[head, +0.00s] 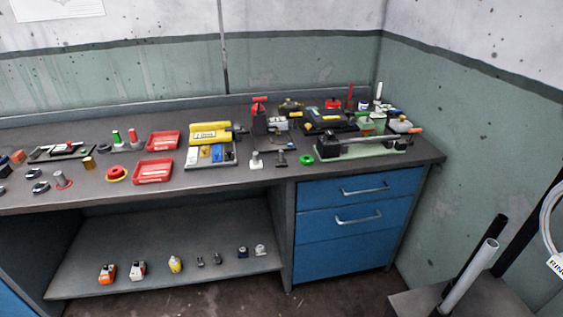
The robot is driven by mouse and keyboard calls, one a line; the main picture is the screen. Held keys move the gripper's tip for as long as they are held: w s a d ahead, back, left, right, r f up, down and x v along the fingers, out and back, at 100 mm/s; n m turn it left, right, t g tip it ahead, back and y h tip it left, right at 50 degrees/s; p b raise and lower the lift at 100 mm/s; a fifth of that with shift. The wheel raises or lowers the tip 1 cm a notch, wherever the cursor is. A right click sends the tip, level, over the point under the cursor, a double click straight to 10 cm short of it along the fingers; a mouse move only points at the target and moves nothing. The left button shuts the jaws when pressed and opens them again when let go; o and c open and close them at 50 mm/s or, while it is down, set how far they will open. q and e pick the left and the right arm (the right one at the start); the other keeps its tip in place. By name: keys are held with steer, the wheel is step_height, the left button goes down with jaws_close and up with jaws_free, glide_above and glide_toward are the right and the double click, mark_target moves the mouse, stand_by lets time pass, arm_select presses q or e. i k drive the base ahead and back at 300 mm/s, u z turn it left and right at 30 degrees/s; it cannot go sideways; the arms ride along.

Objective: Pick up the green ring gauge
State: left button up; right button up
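A small green ring (307,160), which looks like the green ring gauge, lies flat near the front edge of the dark workbench top (345,172), above the blue drawers. It is just left of a long fixture with an orange-tipped handle (375,144). Neither of my grippers shows in the head view.
Small items stand on the lower shelf (205,275). Grey and black tubes (470,275) rise at bottom right.

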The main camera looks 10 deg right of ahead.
mark_target(305, 160)
steer(key=z, duration=0.25)
steer(key=i, duration=1.2)
steer(key=u, duration=2.65)
steer(key=k, duration=0.15)
steer(key=z, duration=0.9)
